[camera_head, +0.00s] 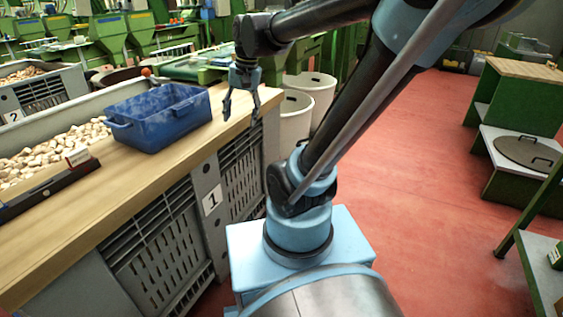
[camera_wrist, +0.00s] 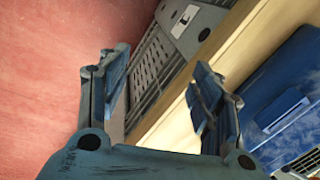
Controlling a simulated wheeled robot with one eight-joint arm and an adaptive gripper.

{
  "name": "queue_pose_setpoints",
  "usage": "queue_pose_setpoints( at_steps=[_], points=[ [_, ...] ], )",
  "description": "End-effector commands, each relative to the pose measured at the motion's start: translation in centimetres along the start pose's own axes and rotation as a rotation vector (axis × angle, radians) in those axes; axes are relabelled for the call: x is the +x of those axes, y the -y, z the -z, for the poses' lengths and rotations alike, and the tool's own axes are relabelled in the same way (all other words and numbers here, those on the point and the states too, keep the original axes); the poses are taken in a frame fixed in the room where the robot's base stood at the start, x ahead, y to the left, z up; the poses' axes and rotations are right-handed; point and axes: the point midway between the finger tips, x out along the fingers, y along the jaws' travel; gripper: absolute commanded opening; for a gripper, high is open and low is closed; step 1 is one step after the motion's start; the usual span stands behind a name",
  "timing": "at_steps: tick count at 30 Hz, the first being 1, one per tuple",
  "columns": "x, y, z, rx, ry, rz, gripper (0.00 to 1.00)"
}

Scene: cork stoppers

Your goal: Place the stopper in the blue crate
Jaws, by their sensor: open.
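The blue crate (camera_head: 165,128) stands on the wooden worktop, left of my gripper in the head view. In the wrist view, part of the blue crate (camera_wrist: 280,85) shows at the right edge. My gripper (camera_head: 241,108) is open, pointing down near the far right edge of the worktop, apart from the crate. In the wrist view, my gripper (camera_wrist: 158,68) has its fingers apart with nothing between them. Many pale stoppers (camera_head: 50,148) lie in a bin at the left. No single stopper stands out near my gripper, and the crate's floor is partly hidden.
The wooden worktop (camera_head: 130,190) sits over grey slatted crates, one marked 1. White bins (camera_head: 312,90) stand behind my gripper. Red floor (camera_head: 420,170) is open at right, before green steps.

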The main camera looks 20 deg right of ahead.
Motion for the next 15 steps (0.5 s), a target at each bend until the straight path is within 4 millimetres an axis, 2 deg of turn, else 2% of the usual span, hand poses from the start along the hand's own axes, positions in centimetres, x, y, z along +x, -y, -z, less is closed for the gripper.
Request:
queue_pose_setpoints(
  at_steps=[1, 3, 9, 15],
  points=[
    [0.8, -1.7, -0.8, -0.026, -0.018, -0.008, 0.59],
    [1.8, -3.8, -1.7, -0.074, -0.041, -0.020, 0.59],
    [5.3, -9.3, -4.3, -0.214, -0.100, -0.069, 0.59],
    [8.5, -13.2, -6.3, -0.325, -0.138, -0.119, 0.59]
  ],
)
